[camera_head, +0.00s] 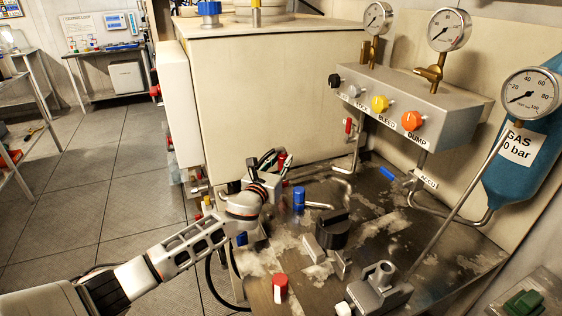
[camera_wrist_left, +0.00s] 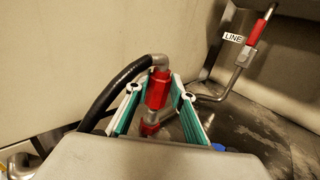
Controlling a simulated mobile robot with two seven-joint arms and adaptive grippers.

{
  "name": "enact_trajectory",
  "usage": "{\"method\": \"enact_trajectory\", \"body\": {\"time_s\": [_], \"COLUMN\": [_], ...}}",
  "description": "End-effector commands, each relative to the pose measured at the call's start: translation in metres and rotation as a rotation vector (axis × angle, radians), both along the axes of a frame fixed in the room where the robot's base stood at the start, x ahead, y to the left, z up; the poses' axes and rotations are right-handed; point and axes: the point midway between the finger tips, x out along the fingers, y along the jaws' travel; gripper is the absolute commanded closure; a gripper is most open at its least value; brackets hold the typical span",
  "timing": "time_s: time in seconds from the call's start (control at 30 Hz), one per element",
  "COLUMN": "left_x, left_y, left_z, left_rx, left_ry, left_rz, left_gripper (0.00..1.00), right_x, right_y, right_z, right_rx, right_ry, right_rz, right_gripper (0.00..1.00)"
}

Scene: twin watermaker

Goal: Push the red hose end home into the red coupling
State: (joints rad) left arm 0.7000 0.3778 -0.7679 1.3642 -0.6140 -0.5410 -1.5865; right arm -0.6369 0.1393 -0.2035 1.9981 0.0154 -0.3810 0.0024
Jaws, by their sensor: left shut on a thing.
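My left gripper (camera_head: 280,163) is shut on the red hose end (camera_wrist_left: 158,90). In the left wrist view its teal-padded fingers (camera_wrist_left: 157,97) stand on both sides of the red body. A metal elbow tops the hose end, and a black hose bends from it down to the left. A second red part, seemingly the red coupling (camera_wrist_left: 150,128), shows just below the hose end, with a short metal piece between them. Whether the two touch, I cannot tell. In the head view the hand mostly hides the hose end (camera_head: 283,160) and hides the coupling. My right gripper is not in view.
A blue-capped fitting (camera_head: 299,199) and a black knob (camera_head: 332,229) stand on the worn metal deck right of the hand. A red-and-white cap (camera_head: 280,288) stands nearer. The beige tank wall (camera_head: 270,95) rises behind. A red-handled pipe (camera_wrist_left: 257,30) is at the right.

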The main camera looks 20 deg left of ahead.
Motion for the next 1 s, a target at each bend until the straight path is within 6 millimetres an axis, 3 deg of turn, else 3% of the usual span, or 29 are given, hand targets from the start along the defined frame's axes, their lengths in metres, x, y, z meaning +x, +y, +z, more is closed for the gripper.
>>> {"method": "enact_trajectory", "body": {"time_s": [1.0], "left_x": [0.0], "left_y": [-0.0003], "left_z": [0.0014], "left_rx": [-0.001], "left_ry": [-0.001], "left_rz": [-0.001], "left_gripper": [1.0], "right_x": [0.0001], "right_y": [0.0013], "right_z": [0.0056], "right_rx": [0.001], "right_ry": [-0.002], "right_rz": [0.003], "right_gripper": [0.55]}}
